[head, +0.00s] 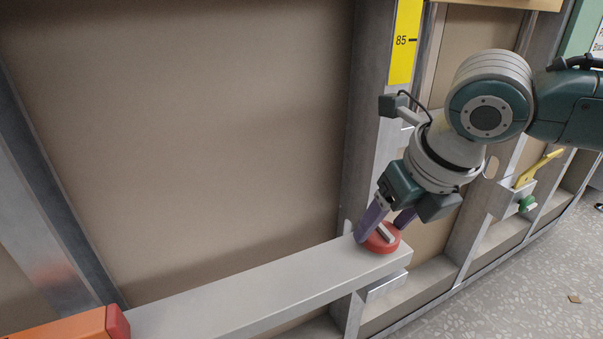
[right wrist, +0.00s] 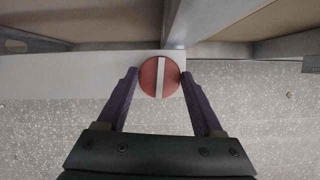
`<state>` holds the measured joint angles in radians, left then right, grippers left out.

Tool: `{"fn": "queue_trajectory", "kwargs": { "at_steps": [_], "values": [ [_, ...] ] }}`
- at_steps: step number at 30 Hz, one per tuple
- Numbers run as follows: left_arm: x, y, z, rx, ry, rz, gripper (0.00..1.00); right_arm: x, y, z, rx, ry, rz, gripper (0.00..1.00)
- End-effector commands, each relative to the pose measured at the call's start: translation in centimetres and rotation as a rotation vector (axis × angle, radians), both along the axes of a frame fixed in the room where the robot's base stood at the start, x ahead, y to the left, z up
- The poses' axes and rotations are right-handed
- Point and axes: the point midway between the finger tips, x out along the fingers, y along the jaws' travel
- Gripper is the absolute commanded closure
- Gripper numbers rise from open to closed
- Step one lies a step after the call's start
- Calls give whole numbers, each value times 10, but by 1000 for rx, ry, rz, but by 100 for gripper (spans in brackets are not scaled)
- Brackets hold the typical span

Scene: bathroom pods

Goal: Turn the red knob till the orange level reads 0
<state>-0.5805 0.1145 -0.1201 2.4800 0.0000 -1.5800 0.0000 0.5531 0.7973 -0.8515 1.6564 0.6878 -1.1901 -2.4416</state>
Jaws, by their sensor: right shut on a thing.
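The red knob (head: 377,244) is a round disc with a pale bar across its face, at the right end of a long grey beam (head: 250,292). In the right wrist view the knob (right wrist: 150,80) sits between my fingers, its bar nearly in line with them. My right gripper (head: 382,226) is shut on the knob, one purple finger on each side. An orange body with a red end (head: 75,325), perhaps the orange level, is cut off at the lower left of the head view; no reading shows. My left gripper is not in view.
A yellow lever (head: 540,168) and a green knob (head: 526,203) are on the frame at right. Brown panels stand behind. The speckled floor (head: 520,290) is mostly clear.

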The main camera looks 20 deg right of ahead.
Motion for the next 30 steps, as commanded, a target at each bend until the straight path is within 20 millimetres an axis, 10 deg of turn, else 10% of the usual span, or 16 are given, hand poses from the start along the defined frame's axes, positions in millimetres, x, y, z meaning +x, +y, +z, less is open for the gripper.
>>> {"fn": "queue_trajectory", "kwargs": {
  "at_steps": [30],
  "values": [
    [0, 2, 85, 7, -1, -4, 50, 0, 5, 0, -3, 20, -759, 87]
  ]
}}
